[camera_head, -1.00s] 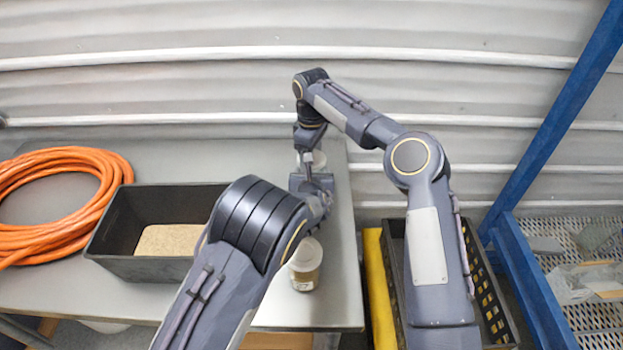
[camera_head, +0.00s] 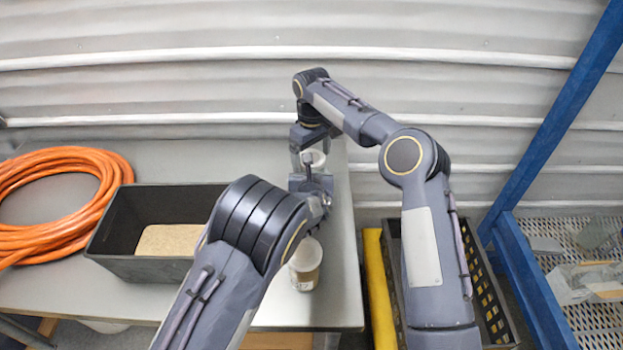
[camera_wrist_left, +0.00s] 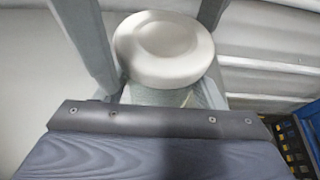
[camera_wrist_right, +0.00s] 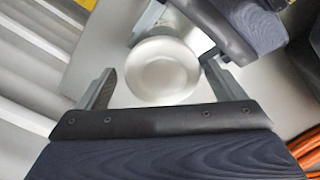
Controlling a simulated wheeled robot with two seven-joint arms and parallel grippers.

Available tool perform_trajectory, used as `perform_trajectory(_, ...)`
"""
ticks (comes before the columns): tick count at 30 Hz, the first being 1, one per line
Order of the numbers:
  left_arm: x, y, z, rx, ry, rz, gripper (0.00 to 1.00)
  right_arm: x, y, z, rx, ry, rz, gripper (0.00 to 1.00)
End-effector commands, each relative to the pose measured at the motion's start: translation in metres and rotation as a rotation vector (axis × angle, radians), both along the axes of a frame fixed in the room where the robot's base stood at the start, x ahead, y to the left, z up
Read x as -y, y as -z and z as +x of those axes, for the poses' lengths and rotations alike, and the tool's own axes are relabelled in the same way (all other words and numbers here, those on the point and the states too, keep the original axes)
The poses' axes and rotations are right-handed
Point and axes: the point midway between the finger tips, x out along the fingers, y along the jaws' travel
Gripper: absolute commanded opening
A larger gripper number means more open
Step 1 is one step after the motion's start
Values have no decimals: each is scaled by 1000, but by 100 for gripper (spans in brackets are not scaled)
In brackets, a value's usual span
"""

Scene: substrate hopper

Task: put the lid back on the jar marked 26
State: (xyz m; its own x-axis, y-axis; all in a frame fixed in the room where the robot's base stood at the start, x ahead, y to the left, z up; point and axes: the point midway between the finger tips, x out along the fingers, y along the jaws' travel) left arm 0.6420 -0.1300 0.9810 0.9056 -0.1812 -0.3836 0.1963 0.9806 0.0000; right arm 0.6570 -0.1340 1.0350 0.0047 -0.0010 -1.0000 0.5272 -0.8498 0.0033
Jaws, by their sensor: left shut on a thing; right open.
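A jar with a pale round lid (camera_head: 313,158) stands near the far right of the bench; the lid also shows in the left wrist view (camera_wrist_left: 165,48) and the right wrist view (camera_wrist_right: 162,72). It sits on top of the jar (camera_wrist_left: 158,97) and looks level. My left gripper (camera_head: 311,181) is shut on this jar, below the lid. My right gripper (camera_wrist_right: 159,68) is open above the lid, its fingers apart from it on both sides. No number can be read; the jar's body is mostly hidden in the head view.
A second jar (camera_head: 305,275) stands near the bench's front right, close to my left arm. A black bin (camera_head: 130,225) with pale substrate and an orange hose coil (camera_head: 50,240) lie left. A black crate (camera_head: 495,295) and blue rack (camera_head: 530,270) stand right of the bench.

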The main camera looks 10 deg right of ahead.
Motion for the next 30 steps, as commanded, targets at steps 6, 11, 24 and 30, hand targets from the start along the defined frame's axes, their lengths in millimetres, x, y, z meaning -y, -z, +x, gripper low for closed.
perform_trajectory(6, 2, -2, 0, 4, 4, 0, 0, -3, -23, -1, -3, -4, 1, 94)
perform_trajectory(11, 1, -1, 0, 3, 2, 0, 0, -2, -62, 0, 2, -1, 1, 94)
perform_trajectory(24, 1, -1, 0, 3, 2, 0, 0, 0, -114, 0, 1, 4, -1, 94)
perform_trajectory(30, 1, -1, 0, 3, 2, 0, 0, 0, -120, -1, 3, 1, -1, 94)
